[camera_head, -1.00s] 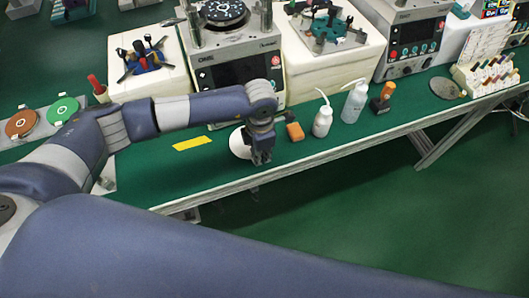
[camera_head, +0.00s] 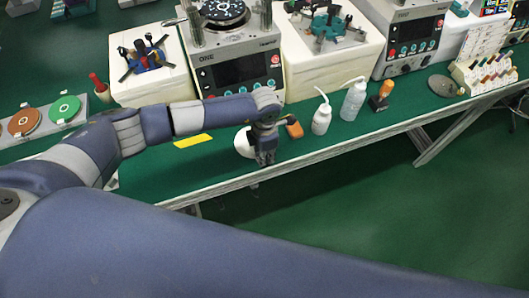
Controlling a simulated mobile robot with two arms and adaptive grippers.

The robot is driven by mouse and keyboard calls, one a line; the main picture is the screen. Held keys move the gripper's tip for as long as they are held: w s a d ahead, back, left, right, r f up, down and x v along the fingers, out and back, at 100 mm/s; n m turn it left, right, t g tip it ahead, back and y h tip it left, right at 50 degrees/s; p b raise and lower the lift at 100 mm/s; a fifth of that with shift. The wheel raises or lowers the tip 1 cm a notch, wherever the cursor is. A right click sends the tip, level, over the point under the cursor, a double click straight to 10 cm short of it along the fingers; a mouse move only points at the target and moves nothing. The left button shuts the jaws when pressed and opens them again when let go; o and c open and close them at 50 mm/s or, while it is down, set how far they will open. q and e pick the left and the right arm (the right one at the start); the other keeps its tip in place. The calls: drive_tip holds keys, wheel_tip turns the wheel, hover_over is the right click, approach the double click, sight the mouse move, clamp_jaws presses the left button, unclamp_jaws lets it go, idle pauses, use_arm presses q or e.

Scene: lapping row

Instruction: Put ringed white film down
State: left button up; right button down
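The ringed white film (camera_head: 242,143) shows as a white round disc at the front part of the green bench, partly hidden behind my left gripper. My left gripper (camera_head: 265,161) points down near the bench's front edge, at the right side of the film. Its fingers look close together, with the film's edge at them. The film looks tilted; whether it touches the bench top is unclear. The ring on it is too small to make out. My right gripper is not in view.
On the green bench (camera_head: 150,172), a yellow strip (camera_head: 193,140) lies left of the film. An orange object (camera_head: 294,128), two white wash bottles (camera_head: 321,119) and an orange-handled tool (camera_head: 381,95) stand to the right. A lapping machine (camera_head: 238,70) stands behind.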

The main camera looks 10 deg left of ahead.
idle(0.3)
use_arm(q)
drive_tip(key=shift+r, duration=0.6)
wheel_tip(320, 180, up, 11)
drive_tip(key=b, duration=0.3)
drive_tip(key=shift+d, duration=0.1)
